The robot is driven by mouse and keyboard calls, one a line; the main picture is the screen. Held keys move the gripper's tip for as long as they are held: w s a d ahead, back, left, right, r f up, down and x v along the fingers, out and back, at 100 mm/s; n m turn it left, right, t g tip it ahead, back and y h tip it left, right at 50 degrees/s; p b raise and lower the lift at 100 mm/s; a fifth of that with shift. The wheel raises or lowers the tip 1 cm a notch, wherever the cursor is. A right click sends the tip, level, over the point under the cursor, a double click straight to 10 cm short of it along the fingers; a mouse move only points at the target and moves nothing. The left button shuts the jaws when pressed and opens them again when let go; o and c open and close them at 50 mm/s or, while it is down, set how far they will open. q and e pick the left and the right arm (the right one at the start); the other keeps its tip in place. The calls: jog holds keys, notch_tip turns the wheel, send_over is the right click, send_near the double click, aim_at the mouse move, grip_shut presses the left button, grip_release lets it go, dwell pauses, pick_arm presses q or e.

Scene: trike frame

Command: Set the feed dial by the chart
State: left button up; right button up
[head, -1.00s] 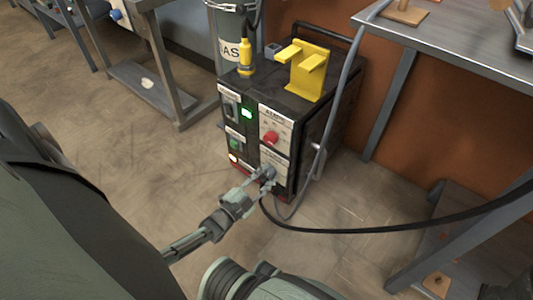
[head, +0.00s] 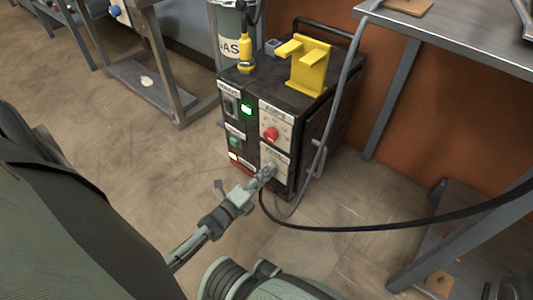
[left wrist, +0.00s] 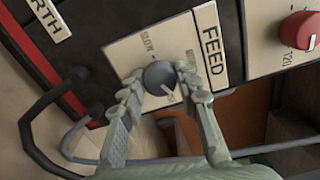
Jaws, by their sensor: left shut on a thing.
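The welding machine (head: 247,135) stands on the floor, a black box with a control front. Its grey feed dial (left wrist: 160,77) sits on a pale panel lettered FEED, with SLOW at one end of its scale, and shows a white pointer mark. My left gripper (left wrist: 163,85) is shut on the feed dial, one finger on each side. In the head view my left gripper (head: 268,173) covers most of the dial. I cannot make out a chart in these views. My right gripper is not in view.
The red amps knob (head: 270,134) is above the feed panel; it also shows in the left wrist view (left wrist: 298,30). A black cable (head: 400,226) loops out from the machine's front. A yellow bracket (head: 307,66) stands on top. A table (head: 460,45) is at the right.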

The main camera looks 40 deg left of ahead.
pick_arm(q)
jog(key=shift+m, duration=0.9)
jog(key=o, duration=1.2)
jog(key=shift+c, duration=0.2)
jog(key=s, duration=1.2)
jog(key=shift+a, duration=0.45)
